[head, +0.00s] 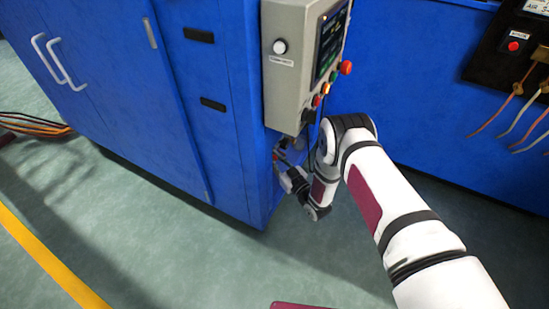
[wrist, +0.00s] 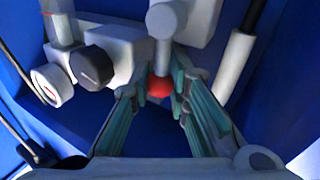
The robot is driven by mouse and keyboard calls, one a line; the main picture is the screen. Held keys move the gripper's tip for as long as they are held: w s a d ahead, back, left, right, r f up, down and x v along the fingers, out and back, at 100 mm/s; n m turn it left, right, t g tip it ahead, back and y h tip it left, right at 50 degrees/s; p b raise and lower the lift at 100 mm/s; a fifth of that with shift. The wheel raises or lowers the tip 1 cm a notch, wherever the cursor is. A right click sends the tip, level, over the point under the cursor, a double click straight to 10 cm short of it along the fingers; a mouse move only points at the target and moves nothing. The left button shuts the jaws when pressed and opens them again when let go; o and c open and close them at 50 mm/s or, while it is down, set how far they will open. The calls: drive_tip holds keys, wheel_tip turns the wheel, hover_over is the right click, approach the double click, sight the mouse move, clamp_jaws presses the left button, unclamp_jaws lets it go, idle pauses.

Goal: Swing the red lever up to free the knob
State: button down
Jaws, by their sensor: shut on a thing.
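The red lever's round tip (wrist: 160,87) shows in the wrist view, at the end of a grey rod (wrist: 163,50) that hangs down. My gripper (wrist: 160,92) has its two teal-lined fingers on either side of the red tip, shut on it. A dark knob (wrist: 94,68) sits to the left of the lever on a grey block. In the head view my gripper (head: 279,165) is at the blue cabinet's side, below the grey control box. A small red spot shows there, but the lever and knob are mostly hidden or too small to make out.
A round white gauge (wrist: 52,85) is left of the knob, and a light cylinder (wrist: 231,68) is on the right. The grey control box (head: 287,70) with buttons is above my gripper. The blue cabinet (head: 130,100) fills the left. Open floor (head: 190,255) lies in front.

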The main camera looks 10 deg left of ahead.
drive_tip(key=c, duration=1.5)
unclamp_jaws()
drive_tip(key=v, duration=1.2)
